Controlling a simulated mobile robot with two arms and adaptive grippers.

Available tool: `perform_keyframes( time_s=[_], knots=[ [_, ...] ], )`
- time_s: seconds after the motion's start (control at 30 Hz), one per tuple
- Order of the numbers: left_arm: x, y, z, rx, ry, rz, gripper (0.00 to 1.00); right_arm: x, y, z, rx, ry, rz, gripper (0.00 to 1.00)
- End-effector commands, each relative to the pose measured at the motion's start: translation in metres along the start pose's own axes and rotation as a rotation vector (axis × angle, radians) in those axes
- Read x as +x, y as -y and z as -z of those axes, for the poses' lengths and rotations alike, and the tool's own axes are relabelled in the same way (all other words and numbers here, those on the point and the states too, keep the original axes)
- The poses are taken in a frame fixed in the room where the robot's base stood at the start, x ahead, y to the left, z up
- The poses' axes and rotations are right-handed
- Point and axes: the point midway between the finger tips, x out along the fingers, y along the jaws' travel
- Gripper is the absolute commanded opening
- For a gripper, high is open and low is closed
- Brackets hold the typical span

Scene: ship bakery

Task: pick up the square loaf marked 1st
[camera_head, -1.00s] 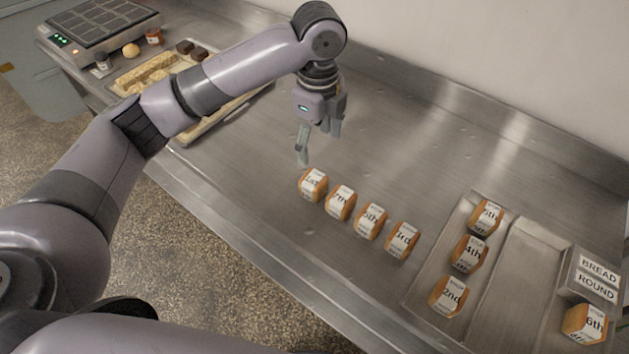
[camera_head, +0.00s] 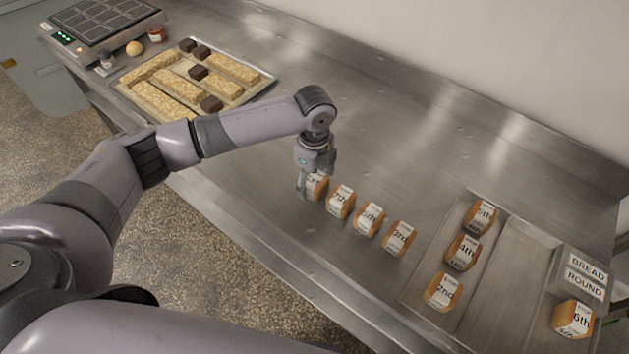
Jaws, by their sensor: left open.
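The square loaf marked 1st (camera_head: 318,187) stands on the steel counter at the left end of a row of small labelled loaves. My left gripper (camera_head: 314,184) is down over it, with its open fingers around the loaf's sides. The gripper hides most of the loaf and its label. I cannot tell whether the fingers touch it. My right gripper is not in view.
Right of it in the row stand a loaf marked 7th (camera_head: 340,202), another loaf (camera_head: 369,219) and one marked 3rd (camera_head: 399,238). A divided tray (camera_head: 487,290) holds loaves marked 4th (camera_head: 462,252) and 2nd (camera_head: 443,291). A pastry tray (camera_head: 262,84) lies at upper left.

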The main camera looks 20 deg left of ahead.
Motion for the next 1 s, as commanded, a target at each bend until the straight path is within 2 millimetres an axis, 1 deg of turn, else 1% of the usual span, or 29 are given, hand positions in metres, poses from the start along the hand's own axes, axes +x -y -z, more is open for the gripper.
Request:
perform_keyframes(
  time_s=[0.2, 1.0],
  knots=[
    [0.0013, 0.0001, 0.0003, 0.000, 0.000, 0.000, 0.70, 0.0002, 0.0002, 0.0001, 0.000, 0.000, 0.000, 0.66],
    [0.0004, 0.0003, 0.0004, 0.000, 0.000, 0.001, 0.18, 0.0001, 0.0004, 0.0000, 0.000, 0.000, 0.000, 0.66]
  ],
)
